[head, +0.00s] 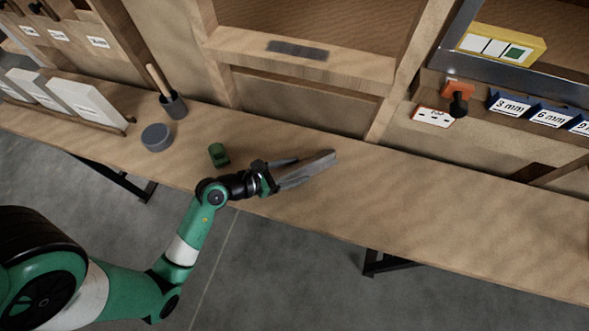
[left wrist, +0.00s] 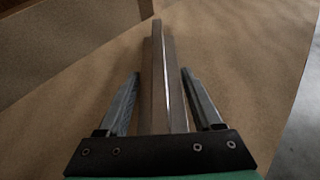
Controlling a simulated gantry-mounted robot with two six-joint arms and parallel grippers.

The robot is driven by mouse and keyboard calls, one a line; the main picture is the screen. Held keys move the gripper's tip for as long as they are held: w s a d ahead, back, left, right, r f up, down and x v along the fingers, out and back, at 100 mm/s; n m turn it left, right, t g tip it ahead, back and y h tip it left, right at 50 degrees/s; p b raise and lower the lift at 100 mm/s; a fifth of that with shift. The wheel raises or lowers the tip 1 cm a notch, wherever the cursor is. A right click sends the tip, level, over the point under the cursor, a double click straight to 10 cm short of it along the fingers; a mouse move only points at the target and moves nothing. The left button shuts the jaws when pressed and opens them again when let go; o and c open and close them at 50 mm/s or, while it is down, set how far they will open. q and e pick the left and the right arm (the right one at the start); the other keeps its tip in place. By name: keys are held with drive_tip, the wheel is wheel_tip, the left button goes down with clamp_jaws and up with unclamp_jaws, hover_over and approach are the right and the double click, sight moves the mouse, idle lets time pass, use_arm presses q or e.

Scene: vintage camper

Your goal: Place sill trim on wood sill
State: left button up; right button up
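The sill trim (head: 306,170) is a long grey metal strip with a raised edge, lying on or just over the bench top; I cannot tell if it touches. In the left wrist view the trim (left wrist: 165,85) runs lengthwise away from me. My left gripper (head: 285,170) is at its near end. The fingers (left wrist: 160,75) stand on either side of the trim, with narrow gaps showing, so it looks open around it. The wood sill (head: 340,65) is the ledge of the framed opening behind the bench, with a dark grey rectangle on it. My right gripper is out of view.
A green object (head: 219,155), a grey round puck (head: 156,137) and a dark cup (head: 173,105) with a wooden stick stand left on the bench (head: 440,200). The bench right of the trim is clear.

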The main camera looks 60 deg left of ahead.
use_arm(q)
drive_tip(key=o, duration=0.5)
drive_tip(key=shift+s+r, duration=0.2)
drive_tip(key=shift+r, duration=0.05)
drive_tip(key=p+v, duration=0.4)
drive_tip(key=v, duration=0.7)
drive_tip(key=shift+s+r, duration=0.15)
drive_tip(key=shift+s, duration=0.15)
